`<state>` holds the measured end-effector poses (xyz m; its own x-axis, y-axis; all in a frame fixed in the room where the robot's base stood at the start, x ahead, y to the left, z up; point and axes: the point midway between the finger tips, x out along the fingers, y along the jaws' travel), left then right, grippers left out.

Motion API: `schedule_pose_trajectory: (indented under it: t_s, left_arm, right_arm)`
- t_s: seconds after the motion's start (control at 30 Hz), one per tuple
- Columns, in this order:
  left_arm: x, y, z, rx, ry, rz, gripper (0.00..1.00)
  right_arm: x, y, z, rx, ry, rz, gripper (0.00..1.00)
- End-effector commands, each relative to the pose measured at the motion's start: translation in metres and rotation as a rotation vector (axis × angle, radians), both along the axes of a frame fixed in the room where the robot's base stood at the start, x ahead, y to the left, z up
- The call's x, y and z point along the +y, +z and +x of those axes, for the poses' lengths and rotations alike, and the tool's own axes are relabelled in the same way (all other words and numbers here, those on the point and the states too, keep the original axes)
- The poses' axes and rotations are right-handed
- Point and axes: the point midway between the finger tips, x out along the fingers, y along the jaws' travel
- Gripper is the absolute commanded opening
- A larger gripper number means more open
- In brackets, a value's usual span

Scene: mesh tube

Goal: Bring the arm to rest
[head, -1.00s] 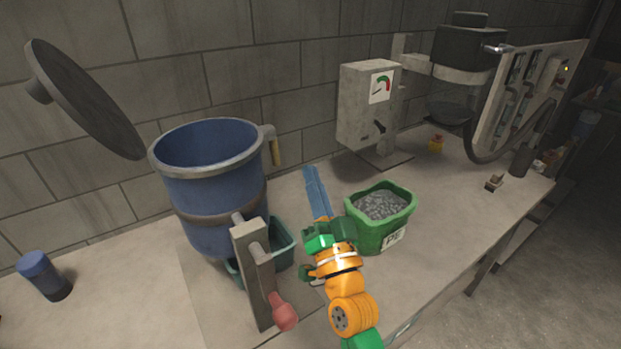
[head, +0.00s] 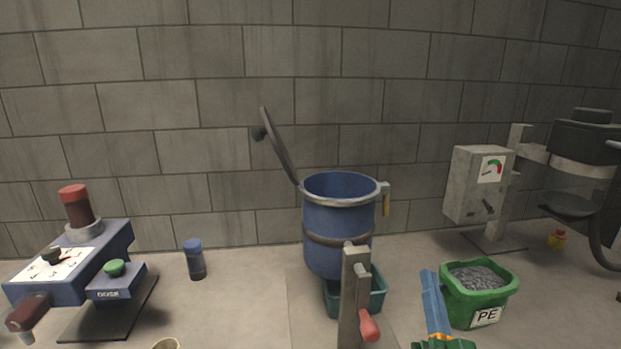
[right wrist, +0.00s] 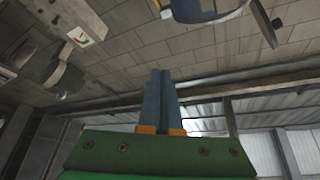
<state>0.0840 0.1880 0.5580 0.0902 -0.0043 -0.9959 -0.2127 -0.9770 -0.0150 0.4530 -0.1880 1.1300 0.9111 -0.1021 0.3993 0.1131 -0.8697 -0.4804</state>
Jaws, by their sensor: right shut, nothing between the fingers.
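My right gripper (head: 433,302) shows at the bottom of the head view, left of the green bucket. Its two blue fingers are together with nothing between them. In the right wrist view the same fingers (right wrist: 161,95) lie side by side, pointing up toward the block wall, with the green gripper body below them. My left gripper is in neither view.
A blue drum (head: 338,225) with a raised lid (head: 279,147) stands behind a post with a red-handled lever (head: 368,325). The green PE bucket (head: 480,290) holds grey granules. A blue dosing device (head: 75,270) and a blue-capped jar (head: 195,259) stand left. Bench between jar and drum is clear.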

Motion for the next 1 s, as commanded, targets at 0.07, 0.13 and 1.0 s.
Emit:
schedule_pose_trajectory:
  t_s: [0.07, 0.13, 1.0]
  left_arm:
    - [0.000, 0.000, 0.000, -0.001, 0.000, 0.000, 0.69]
    - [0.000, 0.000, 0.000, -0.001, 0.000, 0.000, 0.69]
    - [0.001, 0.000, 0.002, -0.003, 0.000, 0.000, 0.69]
  right_arm:
    - [0.005, -0.013, 0.001, 0.060, 0.018, -0.030, 0.00]
    - [0.010, -0.025, 0.002, 0.116, 0.036, -0.054, 0.00]
    - [0.030, -0.287, -0.182, 1.453, 0.392, -0.586, 0.00]
